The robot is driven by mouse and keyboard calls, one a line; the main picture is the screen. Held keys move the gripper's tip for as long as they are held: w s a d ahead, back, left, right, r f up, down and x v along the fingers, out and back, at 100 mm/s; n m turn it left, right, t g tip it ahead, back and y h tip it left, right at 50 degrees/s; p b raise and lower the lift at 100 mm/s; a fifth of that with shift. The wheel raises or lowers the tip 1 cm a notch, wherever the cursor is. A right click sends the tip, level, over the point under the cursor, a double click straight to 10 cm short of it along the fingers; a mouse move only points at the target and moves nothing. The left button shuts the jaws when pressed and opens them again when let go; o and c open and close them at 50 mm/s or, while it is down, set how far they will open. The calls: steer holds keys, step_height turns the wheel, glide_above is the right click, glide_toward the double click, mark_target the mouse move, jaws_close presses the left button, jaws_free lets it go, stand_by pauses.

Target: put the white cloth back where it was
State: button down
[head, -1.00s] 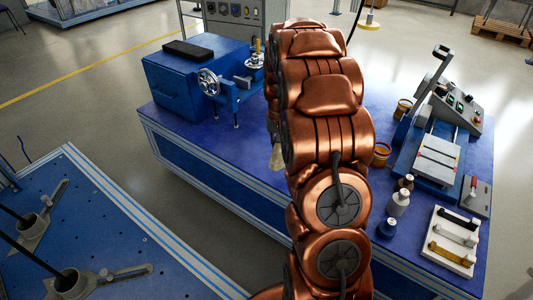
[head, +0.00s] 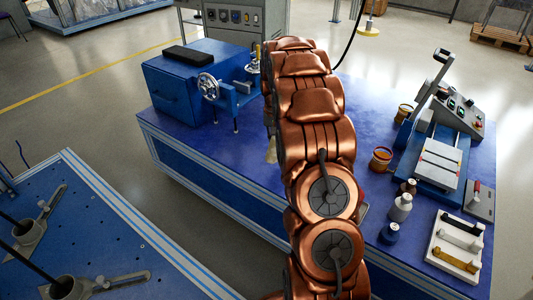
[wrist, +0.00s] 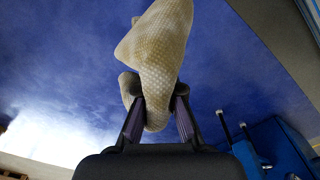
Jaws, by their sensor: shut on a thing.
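The white cloth (wrist: 160,45) hangs bunched in my gripper (wrist: 158,102), pinched between its two fingers in the wrist view. It looks cream-white with a woven texture. In the head view, a small pale piece of the cloth (head: 271,150) shows at the left edge of my copper arm, above the blue bench (head: 225,150). My gripper itself is hidden behind the arm there. I cannot tell how far the cloth is above the bench top.
A blue machine with a handwheel (head: 209,87) stands at the bench's back left. At the right are amber cups (head: 380,160), small bottles (head: 400,208), a tester with a lever (head: 440,160) and a white tray (head: 436,268). The bench's left front is clear.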

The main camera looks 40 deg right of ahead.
steer(key=shift+w+d+f+b, duration=0.5)
steer(key=shift+w+f, duration=0.25)
steer(key=shift+w, duration=0.7)
steer(key=shift+w+d+f+b, duration=0.35)
steer(key=shift+w+d+f, duration=0.25)
steer(key=shift+w, duration=0.85)
steer(key=shift+w+d+f+b, duration=0.45)
steer(key=shift+w+f, duration=0.4)
steer(key=shift+w, duration=0.6)
steer(key=c, duration=0.6)
jaws_free()
steer(key=shift+r, duration=0.15)
steer(key=shift+r, duration=5.85)
steer(key=shift+a+r, duration=0.1)
